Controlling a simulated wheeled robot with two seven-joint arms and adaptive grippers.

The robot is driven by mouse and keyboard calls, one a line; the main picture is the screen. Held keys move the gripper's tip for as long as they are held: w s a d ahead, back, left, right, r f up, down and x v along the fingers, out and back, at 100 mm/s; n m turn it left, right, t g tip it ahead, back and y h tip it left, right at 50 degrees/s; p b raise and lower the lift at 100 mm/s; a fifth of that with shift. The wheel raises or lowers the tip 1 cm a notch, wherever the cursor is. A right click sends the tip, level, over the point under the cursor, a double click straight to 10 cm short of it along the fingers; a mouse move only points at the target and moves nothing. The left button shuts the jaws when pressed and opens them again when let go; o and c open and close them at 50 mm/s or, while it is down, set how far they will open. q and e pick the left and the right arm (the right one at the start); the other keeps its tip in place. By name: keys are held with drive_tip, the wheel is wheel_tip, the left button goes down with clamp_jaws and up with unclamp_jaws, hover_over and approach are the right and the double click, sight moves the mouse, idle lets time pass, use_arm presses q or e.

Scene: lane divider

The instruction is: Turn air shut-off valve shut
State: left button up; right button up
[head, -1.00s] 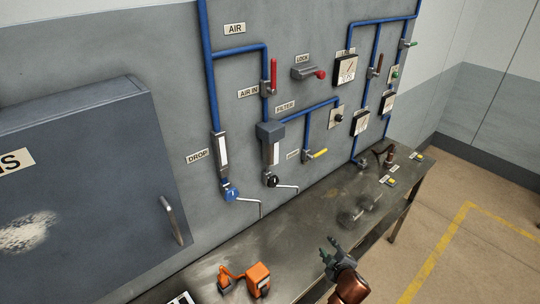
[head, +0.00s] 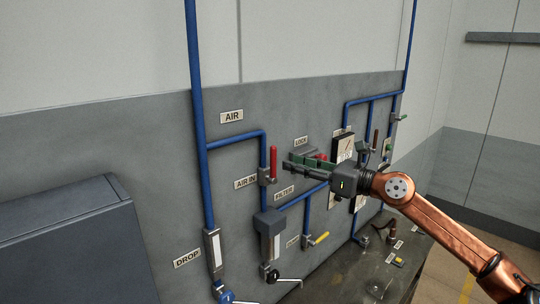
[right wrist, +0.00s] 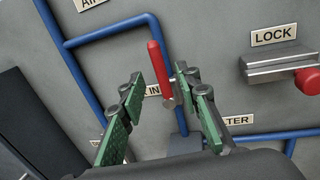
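The air shut-off valve (head: 266,176) sits on the blue pipe beside the AIR IN label (head: 245,182). Its red lever handle (head: 273,162) points up, roughly along the vertical pipe. The handle (right wrist: 158,68) also shows in the right wrist view, between and beyond the green-padded fingers. My right gripper (head: 297,165) is open and empty, just right of the handle in the head view. In the right wrist view its fingers (right wrist: 165,88) are spread to either side of the handle's lower part, and I see no clear contact. My left gripper is not in view.
A LOCK bracket with a red knob (right wrist: 306,80) is close to the right of the valve. A filter (head: 270,225) and a yellow lever (head: 319,239) are below. A grey cabinet (head: 70,240) stands at left. The workbench (head: 350,280) is below.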

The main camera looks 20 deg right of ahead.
drive_tip(key=p, duration=0.5)
hover_over(273, 176)
drive_tip(key=shift+w+d+r, duration=0.2)
drive_tip(key=shift+w+d, duration=0.05)
drive_tip(key=shift+w, duration=0.15)
drive_tip(key=shift+c, duration=0.7)
drive_tip(key=c, duration=0.6)
clamp_jaws()
